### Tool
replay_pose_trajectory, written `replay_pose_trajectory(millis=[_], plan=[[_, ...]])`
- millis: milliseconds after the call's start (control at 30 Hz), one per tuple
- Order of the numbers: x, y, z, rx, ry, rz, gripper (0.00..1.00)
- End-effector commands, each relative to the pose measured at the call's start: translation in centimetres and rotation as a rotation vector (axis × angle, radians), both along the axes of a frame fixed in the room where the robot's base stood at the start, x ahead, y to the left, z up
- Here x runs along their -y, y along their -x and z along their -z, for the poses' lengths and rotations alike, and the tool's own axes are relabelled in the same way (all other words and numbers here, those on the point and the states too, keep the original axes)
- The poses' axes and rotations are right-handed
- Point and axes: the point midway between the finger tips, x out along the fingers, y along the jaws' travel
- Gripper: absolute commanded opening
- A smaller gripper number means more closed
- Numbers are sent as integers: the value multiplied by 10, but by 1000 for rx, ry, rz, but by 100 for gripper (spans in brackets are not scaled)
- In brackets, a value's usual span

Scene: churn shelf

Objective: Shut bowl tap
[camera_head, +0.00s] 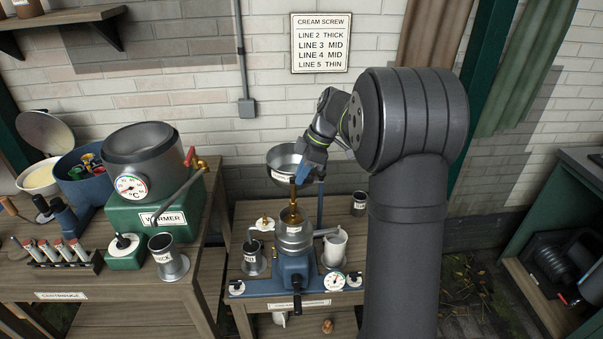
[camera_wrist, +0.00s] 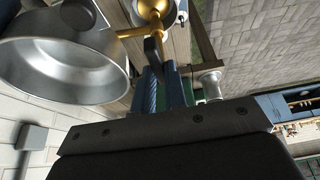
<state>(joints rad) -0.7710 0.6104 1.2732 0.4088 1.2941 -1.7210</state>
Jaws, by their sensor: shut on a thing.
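The steel bowl (camera_head: 283,157) stands above the blue separator (camera_head: 291,268) on the middle table. It also fills the upper left of the wrist view (camera_wrist: 60,65). A brass tap pipe (camera_wrist: 131,32) leaves the bowl's side, with a dark lever (camera_wrist: 153,47) on it. My gripper (camera_head: 301,174) is beside the bowl, over the separator's top. In the wrist view its blue fingers (camera_wrist: 160,84) are shut on the dark lever. The head view hides the lever behind my gripper, and I cannot tell how far the tap is turned.
Left of the separator stands a cup (camera_head: 252,257), and right of it a pale cup (camera_head: 335,247). A small dark tin (camera_head: 359,204) is at the table's back right. The green warmer (camera_head: 155,215) is on the left bench. A wall sign (camera_head: 321,43) hangs behind.

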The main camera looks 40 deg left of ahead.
Motion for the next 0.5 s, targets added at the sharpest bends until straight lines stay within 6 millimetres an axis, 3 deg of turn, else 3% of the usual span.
replay_pose_trajectory(millis=[33, 67, 167, 500], plan=[[0, 0, 0, 1, -1, -1, 0], [0, 0, 0, 1, -1, -1, 15], [0, 0, 0, 1, -1, -1, 34], [1, -1, -3, 1, -1, 0, 34]])
